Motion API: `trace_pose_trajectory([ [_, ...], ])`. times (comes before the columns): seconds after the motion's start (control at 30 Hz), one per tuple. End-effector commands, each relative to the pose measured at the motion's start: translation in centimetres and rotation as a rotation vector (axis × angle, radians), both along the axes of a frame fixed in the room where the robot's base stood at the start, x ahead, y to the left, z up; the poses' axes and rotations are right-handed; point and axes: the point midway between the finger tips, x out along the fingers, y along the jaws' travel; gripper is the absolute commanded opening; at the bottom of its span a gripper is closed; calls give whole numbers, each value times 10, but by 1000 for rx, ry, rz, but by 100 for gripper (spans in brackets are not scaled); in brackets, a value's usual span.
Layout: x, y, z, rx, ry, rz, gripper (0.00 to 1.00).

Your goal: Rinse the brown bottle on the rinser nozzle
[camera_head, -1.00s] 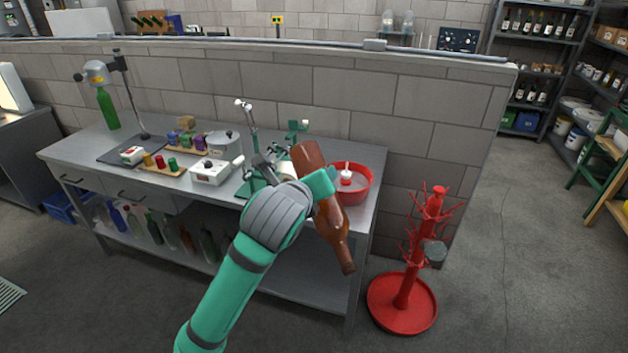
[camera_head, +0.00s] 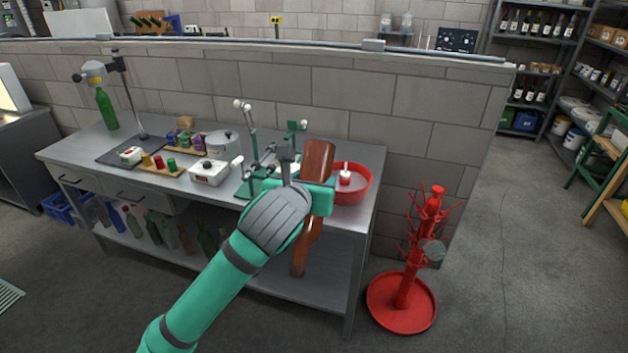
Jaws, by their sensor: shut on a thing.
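My gripper (camera_head: 318,198) is shut on the brown bottle (camera_head: 318,162) around its body. The bottle is held upside down, base up and neck down, tilted slightly, in front of the bench's right front edge. Its mouth hangs below the worktop level in the picture. The rinser is a red bowl (camera_head: 361,190) on the right end of the bench, with a red and white nozzle (camera_head: 345,177) standing in its middle. The bottle is left of the nozzle in the picture and covers the bowl's left edge. My fingers hide part of the bottle's middle.
A red bottle tree (camera_head: 412,255) stands on the floor right of the bench (camera_head: 365,215). A green bench device (camera_head: 252,180) stands left of the bowl. A white box (camera_head: 209,172), a pot (camera_head: 224,146) and trays of small coloured pieces lie further left.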

Motion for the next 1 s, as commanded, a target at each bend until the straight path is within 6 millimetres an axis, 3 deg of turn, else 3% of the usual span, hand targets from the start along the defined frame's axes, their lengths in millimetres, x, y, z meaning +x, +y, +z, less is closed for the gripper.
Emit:
trace_pose_trajectory([
  [0.4, 0, 1, -1, -81, -276, 2, 23],
  [1.0, -1, -1, -2, -117, -413, 0, 23],
])
